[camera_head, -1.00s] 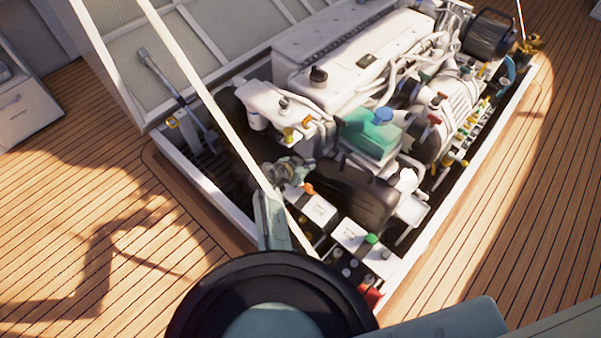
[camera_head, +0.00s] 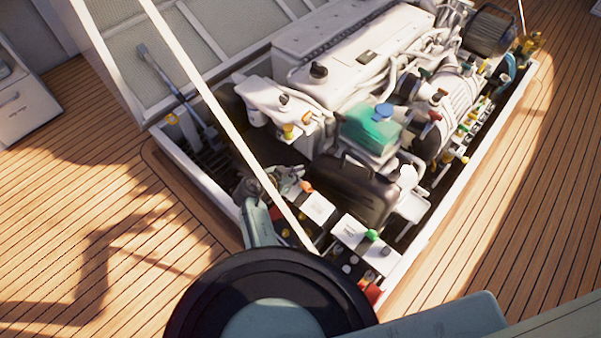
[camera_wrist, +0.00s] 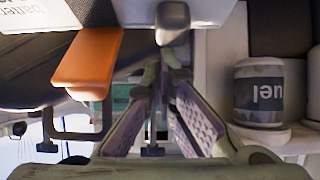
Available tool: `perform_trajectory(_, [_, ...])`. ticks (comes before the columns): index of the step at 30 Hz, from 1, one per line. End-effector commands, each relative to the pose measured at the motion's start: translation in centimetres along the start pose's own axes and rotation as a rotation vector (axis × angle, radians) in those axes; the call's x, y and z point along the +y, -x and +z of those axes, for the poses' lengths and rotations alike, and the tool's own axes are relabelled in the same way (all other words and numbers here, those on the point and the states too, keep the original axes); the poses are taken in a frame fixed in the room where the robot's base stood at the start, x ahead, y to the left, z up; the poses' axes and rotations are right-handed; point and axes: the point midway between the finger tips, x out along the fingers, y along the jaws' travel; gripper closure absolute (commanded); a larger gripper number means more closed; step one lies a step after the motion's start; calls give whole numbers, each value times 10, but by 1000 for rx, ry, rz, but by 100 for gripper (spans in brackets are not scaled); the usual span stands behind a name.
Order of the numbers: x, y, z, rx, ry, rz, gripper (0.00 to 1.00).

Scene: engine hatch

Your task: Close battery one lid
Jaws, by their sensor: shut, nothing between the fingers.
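A battery box with a white labelled top (camera_head: 318,207) and an orange tab (camera_head: 306,186) sits at the near left of the engine bay. In the wrist view the white surface with upside-down "battery" lettering (camera_wrist: 32,14) is close at the top left, and the orange tab (camera_wrist: 88,65) sticks out below it. My gripper (camera_head: 296,173) is beside the orange tab, at its upper left. It is shut and empty. In the wrist view its fingers (camera_wrist: 165,65) meet just right of the tab, apart from it. I cannot tell whether the lid is fully down.
A second white-topped box (camera_head: 350,231) with a green cap (camera_head: 372,236) stands to the right. A black case with a handle (camera_head: 355,190) lies behind. A pale diagonal bar (camera_head: 225,120) crosses in front of the bay.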

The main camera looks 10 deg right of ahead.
Motion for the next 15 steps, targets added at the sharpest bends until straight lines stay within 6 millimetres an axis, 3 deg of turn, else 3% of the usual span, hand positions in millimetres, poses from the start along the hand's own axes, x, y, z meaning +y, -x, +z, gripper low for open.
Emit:
perform_trajectory(1, [0,1,11,16,5,-2,100])
perform_trajectory(15, [1,50,56,58,4,0,100])
